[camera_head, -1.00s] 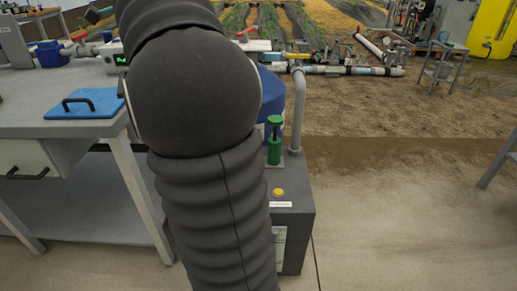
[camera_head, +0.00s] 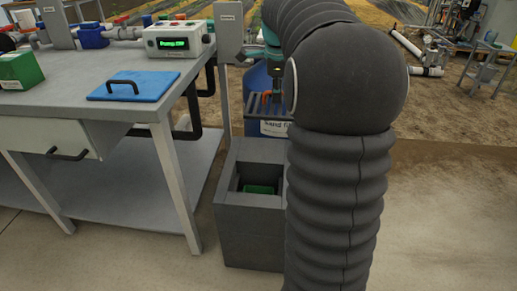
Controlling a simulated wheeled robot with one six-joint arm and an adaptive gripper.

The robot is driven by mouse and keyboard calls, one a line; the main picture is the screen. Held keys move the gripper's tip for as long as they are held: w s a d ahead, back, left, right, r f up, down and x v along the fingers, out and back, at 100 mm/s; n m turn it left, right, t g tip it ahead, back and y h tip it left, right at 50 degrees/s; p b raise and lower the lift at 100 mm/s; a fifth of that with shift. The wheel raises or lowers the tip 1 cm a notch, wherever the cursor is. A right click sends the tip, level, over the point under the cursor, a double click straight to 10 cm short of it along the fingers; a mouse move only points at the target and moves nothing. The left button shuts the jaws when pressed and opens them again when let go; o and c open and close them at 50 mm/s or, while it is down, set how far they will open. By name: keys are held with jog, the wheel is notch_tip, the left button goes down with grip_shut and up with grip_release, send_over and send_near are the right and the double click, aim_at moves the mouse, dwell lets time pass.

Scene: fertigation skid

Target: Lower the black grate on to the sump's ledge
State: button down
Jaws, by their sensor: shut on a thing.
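The sump is a grey box (camera_head: 236,231) with a square opening, standing on the floor right of the bench. A green thing (camera_head: 258,189) shows down inside the opening. My gripper (camera_head: 266,96) is above and behind the opening in the picture, shut, with orange at its tips. The black grate (camera_head: 262,111) shows as thin dark bars at the fingertips, above the sump and apart from it. Blue drum surface shows between the bars. My arm hides the grate's right part and the sump's right side. The ledge is hard to make out.
The grey bench (camera_head: 60,99) stands at left, with a blue lid (camera_head: 135,86), a green box (camera_head: 20,70) and a display unit (camera_head: 180,40). A grey post (camera_head: 227,90) rises behind the sump, near a labelled blue drum (camera_head: 259,77). Floor at right is clear.

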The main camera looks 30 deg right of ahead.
jog(key=a+f+b, duration=0.1)
jog(key=f+b, duration=0.3)
jog(key=f, duration=0.7)
jog(key=w+a+f+b, duration=0.1)
jog(key=f+b, duration=0.3)
jog(key=f, duration=0.7)
jog(key=w+a+f+b, duration=0.1)
jog(key=a+f+b, duration=0.2)
jog(key=f, duration=0.8)
jog(key=shift+f+b, duration=0.15)
jog(key=shift+b, duration=0.45)
jog(key=shift+a, duration=0.1)
jog(key=c, duration=1.2)
grip_release()
jog(key=shift+o, duration=0.2)
notch_tip(320, 180, up, 10)
jog(key=p, duration=0.6)
jog(key=shift+p, duration=0.4)
